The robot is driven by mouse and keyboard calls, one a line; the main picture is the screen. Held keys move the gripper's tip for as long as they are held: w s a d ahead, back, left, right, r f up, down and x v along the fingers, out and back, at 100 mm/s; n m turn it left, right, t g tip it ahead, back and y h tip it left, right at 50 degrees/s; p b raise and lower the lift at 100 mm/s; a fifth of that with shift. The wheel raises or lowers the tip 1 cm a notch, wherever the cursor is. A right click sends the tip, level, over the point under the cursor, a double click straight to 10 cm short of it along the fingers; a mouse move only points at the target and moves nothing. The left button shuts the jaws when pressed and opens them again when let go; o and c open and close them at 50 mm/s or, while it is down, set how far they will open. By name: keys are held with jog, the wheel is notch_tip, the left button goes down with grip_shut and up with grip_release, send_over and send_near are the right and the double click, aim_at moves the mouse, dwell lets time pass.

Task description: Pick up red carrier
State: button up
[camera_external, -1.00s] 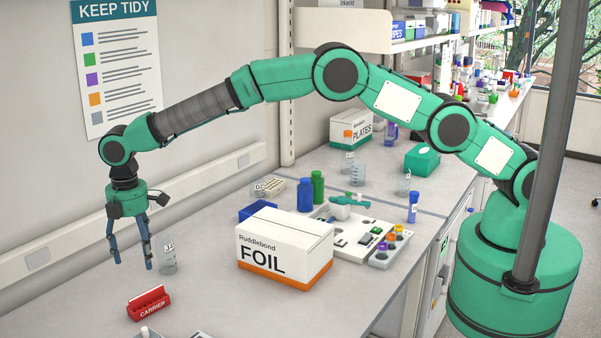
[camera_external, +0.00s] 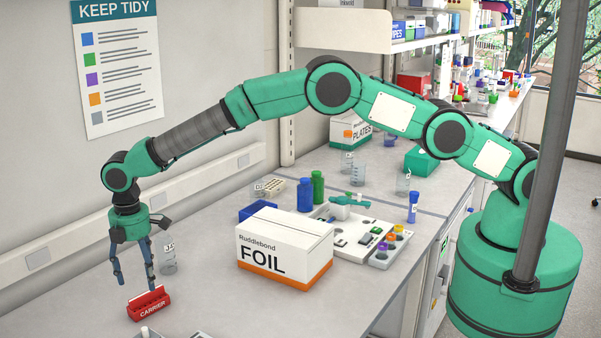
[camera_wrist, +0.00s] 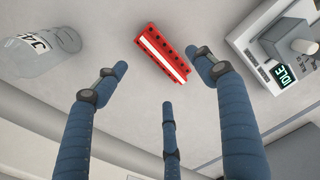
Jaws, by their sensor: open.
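The red carrier (camera_external: 149,303) is a small open rack with a white strip and the word CARRIER on its front. It stands on the bench at the lower left of the external view. In the wrist view the carrier (camera_wrist: 162,53) lies top centre, with a row of dark holes along it. My gripper (camera_external: 136,281) is open and empty, with its blue fingers pointing down just above and behind the carrier. In the wrist view the spread fingers of my gripper (camera_wrist: 160,85) sit either side of the carrier's near end, with a third finger below it. No contact shows.
A glass beaker (camera_external: 168,259) stands close behind my gripper; it shows at left in the wrist view (camera_wrist: 40,50). A device with an IDLE display (camera_wrist: 278,60) is right of the carrier. A FOIL box (camera_external: 284,248) stands farther right. Bench between carrier and box is clear.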

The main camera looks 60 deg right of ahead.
aim_at(145, 298)
jog(key=shift+f, duration=1.55)
jog(key=shift+f, duration=2.55)
jog(key=c, duration=1.3)
jog(key=shift+c, duration=0.2)
jog(key=shift+r, duration=1.75)
jog(key=s+d, duration=0.3)
jog(key=s, duration=0.1)
jog(key=s+d+r, duration=0.1)
jog(key=s+d, duration=0.2)
jog(key=s, duration=0.1)
jog(key=s+d, duration=0.3)
jog(key=s, duration=0.2)
jog(key=shift+d+r+b, duration=0.25)
jog(key=shift+b, duration=0.1)
